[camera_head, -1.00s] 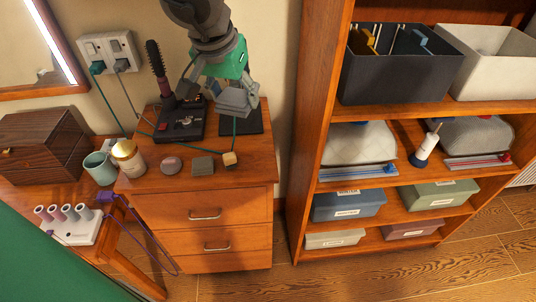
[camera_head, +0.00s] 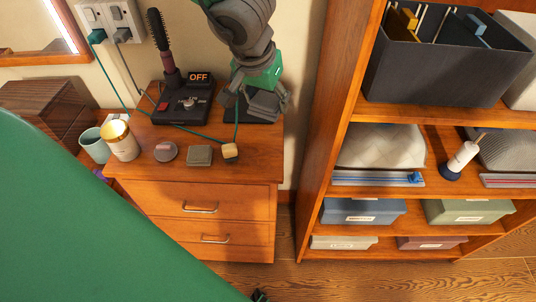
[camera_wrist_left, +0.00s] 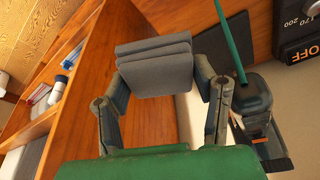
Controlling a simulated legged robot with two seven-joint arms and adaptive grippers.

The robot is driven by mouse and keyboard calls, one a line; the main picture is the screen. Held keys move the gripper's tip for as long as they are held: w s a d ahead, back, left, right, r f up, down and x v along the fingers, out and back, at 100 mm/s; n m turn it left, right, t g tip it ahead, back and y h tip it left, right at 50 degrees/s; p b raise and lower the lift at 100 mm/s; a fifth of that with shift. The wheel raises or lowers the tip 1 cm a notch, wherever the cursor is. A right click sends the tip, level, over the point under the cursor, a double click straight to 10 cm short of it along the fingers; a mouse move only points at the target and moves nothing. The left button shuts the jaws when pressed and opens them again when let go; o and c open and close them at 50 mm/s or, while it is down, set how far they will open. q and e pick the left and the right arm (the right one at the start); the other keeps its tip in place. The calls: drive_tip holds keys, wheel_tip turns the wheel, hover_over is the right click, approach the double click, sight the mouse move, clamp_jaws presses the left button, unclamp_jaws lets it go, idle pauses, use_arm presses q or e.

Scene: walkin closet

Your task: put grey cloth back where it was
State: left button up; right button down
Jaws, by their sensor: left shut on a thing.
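My left gripper (camera_head: 258,94) hangs over the back right of the wooden drawer cabinet (camera_head: 200,235). It is shut on the grey cloth (camera_head: 268,107), a folded pad. In the left wrist view the cloth (camera_wrist_left: 155,50) is held between the two fingertips of my left gripper (camera_wrist_left: 162,80), with its layered edge showing. The cloth appears above or in front of a black mat (camera_head: 230,112); whether it touches the mat cannot be told. My right gripper is not in view.
A wooden shelf unit (camera_head: 330,130) with bins stands to the right.

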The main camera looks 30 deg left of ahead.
use_arm(q)
drive_tip(key=b, duration=0.6)
hover_over(268, 154)
drive_tip(key=f, duration=0.8)
drive_tip(key=s+f, duration=0.1)
drive_tip(key=f, duration=0.3)
drive_tip(key=shift+f, duration=0.3)
drive_tip(key=shift+w+d+f, duration=0.1)
drive_tip(key=shift+d+f, duration=0.05)
drive_tip(key=shift+f, duration=0.4)
wheel_tip(268, 154, down, 3)
drive_tip(key=shift+f+b, duration=0.15)
drive_tip(key=shift+b, duration=0.9)
drive_tip(key=o, duration=1.2)
drive_tip(key=p+v, duration=0.5)
drive_tip(key=v, duration=0.7)
